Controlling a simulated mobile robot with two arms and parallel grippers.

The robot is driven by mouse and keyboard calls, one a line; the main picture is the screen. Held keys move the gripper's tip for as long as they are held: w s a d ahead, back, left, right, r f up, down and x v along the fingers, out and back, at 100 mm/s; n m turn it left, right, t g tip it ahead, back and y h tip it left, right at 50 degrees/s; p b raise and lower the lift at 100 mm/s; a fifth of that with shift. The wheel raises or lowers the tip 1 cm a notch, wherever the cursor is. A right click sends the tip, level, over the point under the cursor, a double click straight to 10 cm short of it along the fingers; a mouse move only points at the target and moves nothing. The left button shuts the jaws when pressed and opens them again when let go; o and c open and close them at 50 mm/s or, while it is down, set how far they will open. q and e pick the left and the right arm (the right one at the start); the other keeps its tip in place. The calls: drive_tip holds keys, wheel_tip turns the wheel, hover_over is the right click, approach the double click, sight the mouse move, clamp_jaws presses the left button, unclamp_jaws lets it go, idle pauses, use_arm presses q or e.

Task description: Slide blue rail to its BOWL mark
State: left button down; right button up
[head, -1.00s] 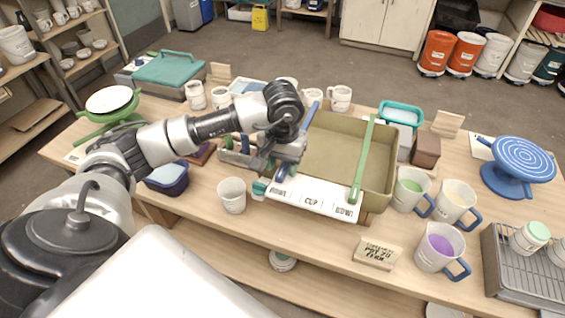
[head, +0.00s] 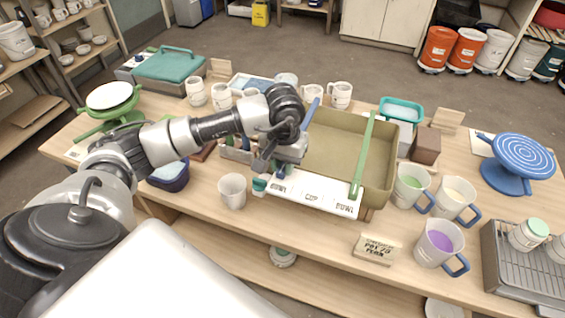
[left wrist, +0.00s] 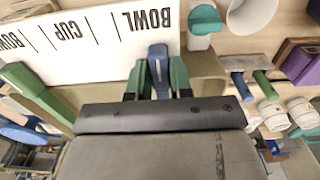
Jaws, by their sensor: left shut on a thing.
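The blue rail (head: 311,114) lies across the left part of the olive tray (head: 343,135). My left gripper (head: 280,165) is shut on the blue rail near its front end, and its arm hides the rail's middle. In the left wrist view the blue rail (left wrist: 158,62) sits between the two green fingertips. The white label strip (head: 313,194) on the tray's front reads BOWL, CUP, BOWL. The rail's front end is close to the left BOWL word; exact alignment is hard to tell. The green rail (head: 364,155) crosses the tray near the right BOWL word. My right gripper is out of view.
A white cup (head: 232,191) and a teal-topped item stand left of the strip. Mugs with coloured glaze (head: 439,243) stand to the right. A wooden sign (head: 376,249) is in front. A dark blue tub (head: 168,177) sits near my left arm.

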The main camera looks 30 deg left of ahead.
sight(297, 176)
use_arm(q)
drive_tip(key=d, duration=0.1)
drive_tip(key=w+d+b, duration=0.1)
drive_tip(key=d, duration=0.1)
drive_tip(key=shift+d, duration=0.3)
drive_tip(key=c, duration=1)
unclamp_jaws()
drive_tip(key=shift+r, duration=0.1)
